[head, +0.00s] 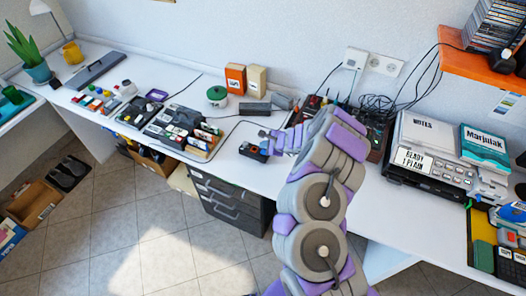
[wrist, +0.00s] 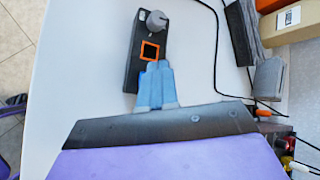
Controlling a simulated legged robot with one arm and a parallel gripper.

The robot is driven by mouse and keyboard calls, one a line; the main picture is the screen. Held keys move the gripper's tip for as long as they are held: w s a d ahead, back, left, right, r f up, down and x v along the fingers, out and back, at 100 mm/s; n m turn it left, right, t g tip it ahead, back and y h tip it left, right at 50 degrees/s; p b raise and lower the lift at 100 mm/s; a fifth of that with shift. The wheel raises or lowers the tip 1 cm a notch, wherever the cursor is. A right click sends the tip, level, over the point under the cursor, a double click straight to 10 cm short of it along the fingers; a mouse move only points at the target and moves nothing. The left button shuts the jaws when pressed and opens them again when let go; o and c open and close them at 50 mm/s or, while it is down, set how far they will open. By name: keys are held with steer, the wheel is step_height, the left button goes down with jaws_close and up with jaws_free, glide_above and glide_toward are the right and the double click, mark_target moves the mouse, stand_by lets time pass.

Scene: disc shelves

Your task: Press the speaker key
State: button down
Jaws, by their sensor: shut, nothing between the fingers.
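The speaker unit is a small dark box (wrist: 136,75) lying on the white desk, with a round grey knob (wrist: 154,22) at its far end. On its face is a dark square key with an orange frame (wrist: 150,51). My gripper (wrist: 156,66) is shut and empty, and its blue-grey fingertips appear just below the orange frame, over the near part of the box. I cannot tell whether they touch it. In the head view the box (head: 253,153) sits near the front edge of the desk, with my gripper (head: 272,138) right beside it.
A black cable (wrist: 217,45) runs over the desk to the right of the box. Grey blocks (wrist: 267,80) stand farther right. In the head view, trays of small items (head: 180,128) lie to the left, and black drawers (head: 230,203) stand below the desk.

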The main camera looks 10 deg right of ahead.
step_height(320, 180, up, 5)
steer(key=shift+f+p, duration=0.1)
steer(key=shift+p, duration=1.15)
